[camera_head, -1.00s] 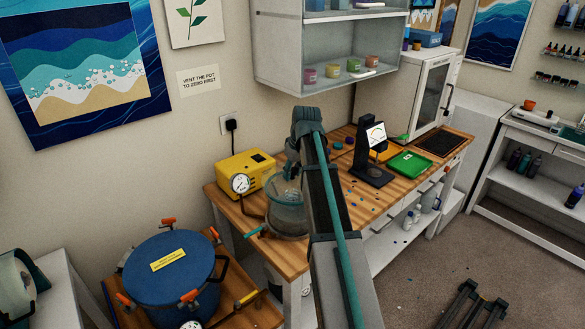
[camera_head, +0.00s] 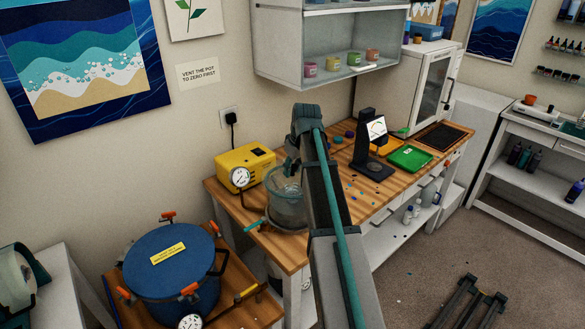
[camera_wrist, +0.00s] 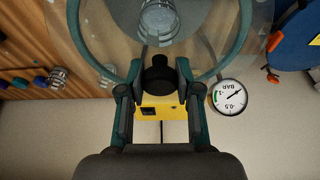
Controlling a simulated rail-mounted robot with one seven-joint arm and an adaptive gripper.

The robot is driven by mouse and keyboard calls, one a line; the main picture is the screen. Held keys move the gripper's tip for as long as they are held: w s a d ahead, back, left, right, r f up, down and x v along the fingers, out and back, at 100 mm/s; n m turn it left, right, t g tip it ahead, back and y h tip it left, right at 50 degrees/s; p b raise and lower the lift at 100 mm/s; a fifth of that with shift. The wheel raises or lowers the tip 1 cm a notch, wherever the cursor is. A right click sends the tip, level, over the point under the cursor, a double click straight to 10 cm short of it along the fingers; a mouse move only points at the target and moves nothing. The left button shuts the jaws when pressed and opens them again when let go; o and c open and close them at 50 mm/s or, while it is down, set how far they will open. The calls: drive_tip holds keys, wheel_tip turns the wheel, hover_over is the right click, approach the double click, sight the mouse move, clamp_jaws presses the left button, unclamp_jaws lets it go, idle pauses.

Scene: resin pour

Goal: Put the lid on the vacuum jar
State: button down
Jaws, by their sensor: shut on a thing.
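The vacuum jar (camera_head: 287,211) is a clear cylinder standing at the left end of the wooden bench. My gripper (camera_wrist: 158,80) is shut on the black knob of the clear lid (camera_wrist: 262,22), which shows in the wrist view as a wide see-through disc. A teal ring (camera_wrist: 77,35) and a clear cup (camera_wrist: 158,20) show through or around the disc. In the head view my arm partly hides the gripper, just over the jar's top. The lid is hard to make out there, and I cannot tell whether it touches the jar's rim.
A yellow pump (camera_head: 245,168) with a gauge (camera_head: 239,177) stands behind the jar on the left. A blue pressure pot (camera_head: 170,265) stands at front left. A black stand (camera_head: 370,150) with a display and a green tray (camera_head: 410,158) are farther right on the bench.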

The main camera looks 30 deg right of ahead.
sight(293, 166)
drive_tip(key=shift+f, duration=0.2)
drive_tip(key=c, duration=0.7)
unclamp_jaws()
drive_tip(key=shift+r+p, duration=2.35)
drive_tip(key=shift+r, duration=1.7)
